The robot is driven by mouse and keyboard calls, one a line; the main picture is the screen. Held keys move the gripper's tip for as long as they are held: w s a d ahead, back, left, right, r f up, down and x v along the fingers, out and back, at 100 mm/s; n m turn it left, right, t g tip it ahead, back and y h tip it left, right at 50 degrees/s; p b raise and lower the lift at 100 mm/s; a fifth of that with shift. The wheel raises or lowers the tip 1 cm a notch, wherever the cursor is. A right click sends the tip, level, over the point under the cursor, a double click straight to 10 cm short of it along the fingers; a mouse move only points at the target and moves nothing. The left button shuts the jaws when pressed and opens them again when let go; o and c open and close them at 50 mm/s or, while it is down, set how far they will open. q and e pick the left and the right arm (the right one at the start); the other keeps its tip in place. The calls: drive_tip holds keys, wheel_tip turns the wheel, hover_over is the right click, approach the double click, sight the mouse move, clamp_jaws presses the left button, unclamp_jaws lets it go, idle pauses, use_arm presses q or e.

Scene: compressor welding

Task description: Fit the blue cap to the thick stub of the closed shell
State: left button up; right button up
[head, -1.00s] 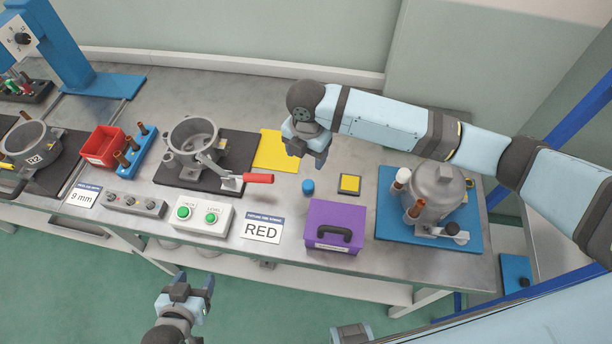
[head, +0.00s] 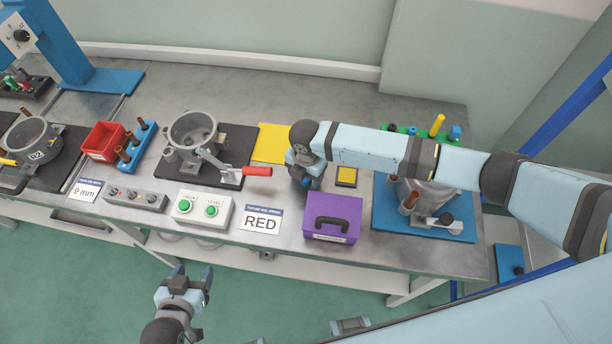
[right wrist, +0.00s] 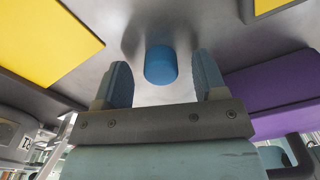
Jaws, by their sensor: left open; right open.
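The blue cap (right wrist: 160,65) stands on the metal table, between and just beyond the two fingertips of my right gripper (right wrist: 160,80) in the right wrist view. That gripper is open and apart from the cap. In the head view my right gripper (head: 310,184) is over the cap's spot and hides it. The closed shell (head: 431,190) sits on a blue plate (head: 385,222) at the right, its upper part hidden by my right arm. A copper stub (head: 409,203) shows at its front left; the other stubs are not clear. My left gripper (head: 190,280) is open and empty, in front of the table.
A purple box (head: 320,208) with a black handle stands close to the right gripper. A yellow-topped block (head: 346,176) and a yellow sheet (head: 270,145) are beside it. An open shell (head: 193,132) in a red-handled clamp stands left. A green rack (head: 400,129) is behind my arm.

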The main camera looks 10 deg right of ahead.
drive_tip(key=c, duration=0.9)
drive_tip(key=shift+r, duration=0.1)
wheel_tip(320, 180, up, 20)
drive_tip(key=b, duration=0.1)
drive_tip(key=shift+b, duration=0.35)
drive_tip(key=shift+o, duration=1.2)
drive_tip(key=c, duration=0.5)
